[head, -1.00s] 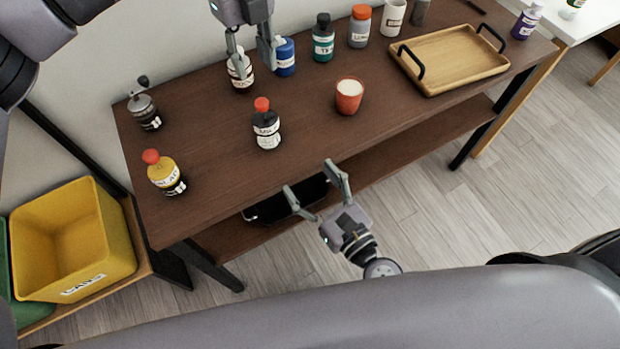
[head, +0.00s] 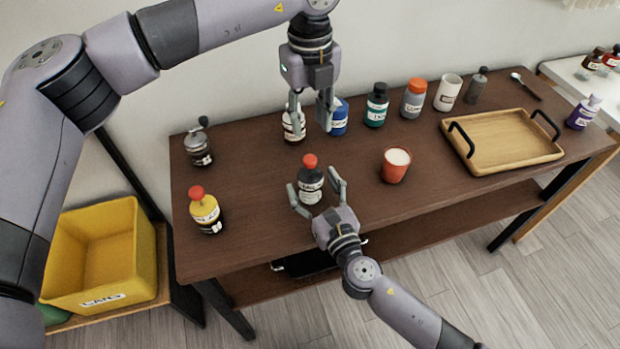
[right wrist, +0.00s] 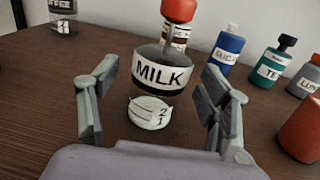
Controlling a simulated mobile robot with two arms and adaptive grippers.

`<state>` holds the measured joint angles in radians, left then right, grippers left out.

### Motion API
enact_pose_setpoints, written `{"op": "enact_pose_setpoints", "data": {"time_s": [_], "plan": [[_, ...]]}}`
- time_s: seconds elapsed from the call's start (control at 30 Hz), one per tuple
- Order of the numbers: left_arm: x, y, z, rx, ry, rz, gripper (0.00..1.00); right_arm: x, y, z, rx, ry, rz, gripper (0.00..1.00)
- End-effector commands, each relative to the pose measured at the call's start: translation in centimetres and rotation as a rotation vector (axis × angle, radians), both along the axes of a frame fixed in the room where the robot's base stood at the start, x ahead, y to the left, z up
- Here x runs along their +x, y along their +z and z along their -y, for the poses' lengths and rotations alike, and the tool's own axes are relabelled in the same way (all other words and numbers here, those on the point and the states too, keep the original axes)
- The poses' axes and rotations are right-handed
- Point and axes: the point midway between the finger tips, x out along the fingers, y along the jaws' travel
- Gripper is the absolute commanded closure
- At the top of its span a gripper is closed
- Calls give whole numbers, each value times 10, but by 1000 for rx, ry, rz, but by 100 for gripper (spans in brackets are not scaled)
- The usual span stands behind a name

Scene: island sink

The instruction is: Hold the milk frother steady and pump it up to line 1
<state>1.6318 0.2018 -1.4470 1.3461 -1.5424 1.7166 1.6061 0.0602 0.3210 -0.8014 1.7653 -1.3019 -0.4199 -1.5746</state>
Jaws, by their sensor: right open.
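The milk frother (head: 311,184) is a dark bottle with a red knob on a thin rod. It stands upright near the middle of the brown table. The right wrist view shows its MILK label (right wrist: 163,74) and a pale scale marked 2 and 1 below it. My right gripper (head: 314,188) is open at the front of the frother, its fingers spread to either side; I cannot tell whether they touch it. My left gripper (head: 311,116) is open and empty above the table's back part, beyond the frother, pointing down.
A white-labelled bottle (head: 290,127) and a blue bottle (head: 339,119) stand close behind my left gripper. A red cup (head: 395,168) is right of the frother. A yellow-bodied pump bottle (head: 205,213) and a grinder (head: 198,150) are left. A wooden tray (head: 500,143) lies right.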

Motion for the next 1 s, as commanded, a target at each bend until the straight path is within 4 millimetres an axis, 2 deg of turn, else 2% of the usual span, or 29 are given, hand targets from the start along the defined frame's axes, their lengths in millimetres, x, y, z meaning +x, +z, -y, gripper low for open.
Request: {"op": "enact_pose_setpoints", "data": {"time_s": [0.2, 0.53, 1.0], "plan": [[0, 0, 0, 0, 0, 0, 67, 17, 0, -7, -1, 0, 0, 29], [0, 0, 0, 0, 0, 0, 67, 19, 0, -8, 0, 0, -1, 30], [0, 0, 0, 0, 0, 0, 67, 19, 0, -8, 0, 0, -1, 61]]}}
